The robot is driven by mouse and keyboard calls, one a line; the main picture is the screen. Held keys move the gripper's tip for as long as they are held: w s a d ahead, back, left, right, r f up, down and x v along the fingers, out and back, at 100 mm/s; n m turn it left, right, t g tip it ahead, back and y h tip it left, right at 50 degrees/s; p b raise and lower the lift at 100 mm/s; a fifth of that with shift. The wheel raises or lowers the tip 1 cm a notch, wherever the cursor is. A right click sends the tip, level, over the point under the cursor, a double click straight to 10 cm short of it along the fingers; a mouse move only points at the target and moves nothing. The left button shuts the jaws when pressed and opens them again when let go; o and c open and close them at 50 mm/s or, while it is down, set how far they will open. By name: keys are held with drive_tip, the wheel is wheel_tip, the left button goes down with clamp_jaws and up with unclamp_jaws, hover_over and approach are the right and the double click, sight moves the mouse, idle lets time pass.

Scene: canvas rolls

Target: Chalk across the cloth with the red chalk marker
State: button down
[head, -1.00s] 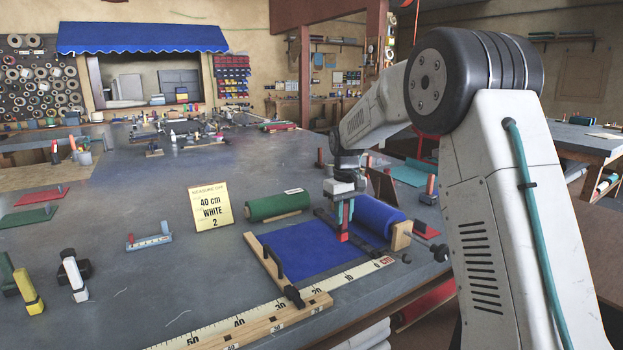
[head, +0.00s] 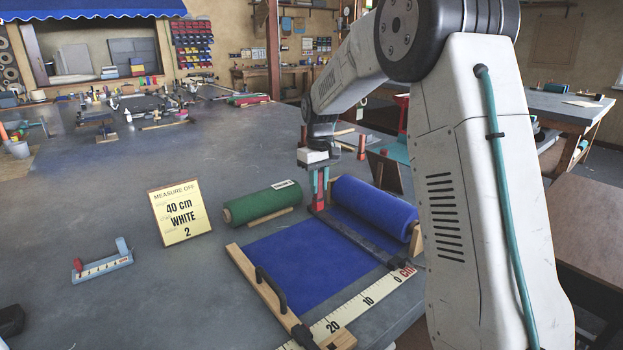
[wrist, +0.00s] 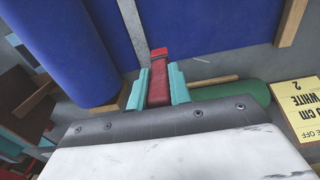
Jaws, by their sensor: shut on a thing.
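My gripper (head: 319,188) is shut on the red chalk marker (head: 318,202) and holds it upright, tip down. In the wrist view the red marker (wrist: 158,82) sits between the teal fingers. The blue cloth (head: 290,262) lies flat, drawn out from the blue roll (head: 372,208). A dark straight bar (head: 360,240) crosses the cloth close to the roll. The marker is at the bar's far end, by the cloth's far edge; I cannot tell whether its tip touches. I see no chalk line on the cloth.
A wooden bar with a black handle (head: 270,290) lies at the cloth's left edge. A measuring tape (head: 350,312) runs along the near edge. A green roll (head: 262,203) lies behind the cloth. A yellow card (head: 180,212) reads 40 cm WHITE 2.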

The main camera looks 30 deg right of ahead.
drive_tip(key=s+d, duration=0.2)
drive_tip(key=s, duration=0.8)
drive_tip(key=s+d, duration=0.2)
drive_tip(key=s, duration=0.8)
drive_tip(key=shift+a+f, duration=0.15)
drive_tip(key=shift+f, duration=2.25)
drive_tip(key=shift+f, duration=0.6)
drive_tip(key=shift+w+d, duration=0.2)
drive_tip(key=shift+d, duration=0.4)
drive_tip(key=shift+w+a, duration=0.15)
drive_tip(key=shift+w, duration=0.6)
drive_tip(key=shift+w+a, duration=0.1)
drive_tip(key=shift+w, duration=0.65)
